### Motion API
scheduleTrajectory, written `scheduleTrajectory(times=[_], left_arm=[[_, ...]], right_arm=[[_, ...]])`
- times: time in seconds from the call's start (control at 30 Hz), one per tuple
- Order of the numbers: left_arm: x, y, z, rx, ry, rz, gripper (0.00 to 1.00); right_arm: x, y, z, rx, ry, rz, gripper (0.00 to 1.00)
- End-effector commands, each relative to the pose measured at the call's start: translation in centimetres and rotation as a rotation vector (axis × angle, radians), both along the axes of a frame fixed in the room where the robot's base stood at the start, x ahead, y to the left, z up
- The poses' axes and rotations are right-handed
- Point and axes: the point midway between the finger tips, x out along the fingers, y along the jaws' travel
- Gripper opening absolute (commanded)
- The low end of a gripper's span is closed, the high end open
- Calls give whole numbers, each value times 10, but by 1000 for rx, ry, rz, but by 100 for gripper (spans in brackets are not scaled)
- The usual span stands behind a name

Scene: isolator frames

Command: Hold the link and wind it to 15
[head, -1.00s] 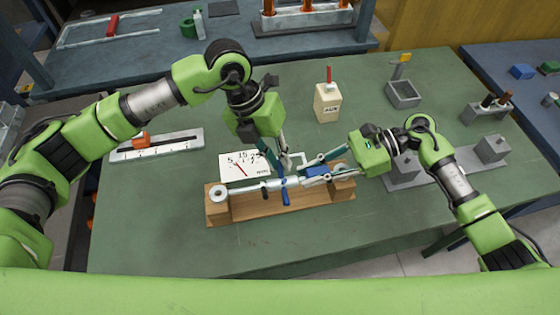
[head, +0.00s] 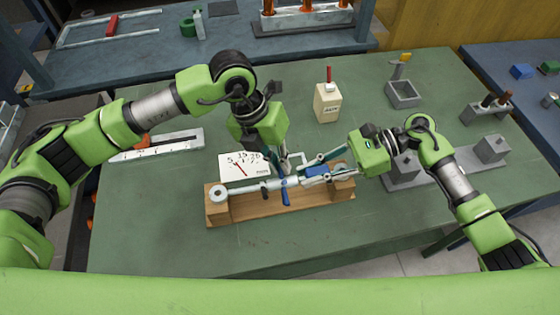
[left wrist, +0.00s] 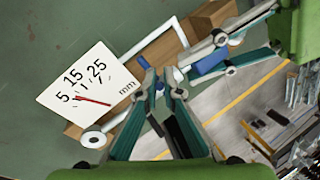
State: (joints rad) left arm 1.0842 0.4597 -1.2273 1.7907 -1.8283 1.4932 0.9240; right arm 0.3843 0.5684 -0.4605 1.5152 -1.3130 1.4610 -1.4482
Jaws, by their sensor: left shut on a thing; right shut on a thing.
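A silver link (head: 258,188) lies along a wooden stand with a ring at its left end; it also shows in the left wrist view (left wrist: 123,116). A blue bar (head: 286,194) crosses its middle. My left gripper (head: 283,175) is shut on this bar from above, its fingers hiding the upper part. My right gripper (head: 314,173) is shut on the link near its blue block (head: 317,170) at the right. A white card (head: 232,174) marked 5, 15, 25 and mm stands behind the link. Its red needle (left wrist: 93,100) points near 5, on the side towards 15.
The wooden stand (head: 236,214) sits on the green table, which is clear in front. A cream bottle (head: 327,104) and a grey tray (head: 403,101) stand behind. A slide scale (head: 170,150) lies left; a grey two-block fixture (head: 430,165) lies behind my right arm.

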Motion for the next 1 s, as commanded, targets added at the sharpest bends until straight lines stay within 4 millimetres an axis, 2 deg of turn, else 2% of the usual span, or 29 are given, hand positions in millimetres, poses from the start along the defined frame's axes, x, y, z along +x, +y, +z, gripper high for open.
scheduleTrajectory(times=[0.27,0.7,1.0], left_arm=[[-9,0,3,41,-181,-6,0],[-29,-5,5,121,-567,-7,0],[-36,-8,6,152,-722,-9,0]], right_arm=[[1,0,1,1,0,-2,0],[1,0,1,1,0,-2,0],[0,0,1,1,0,-1,0]])
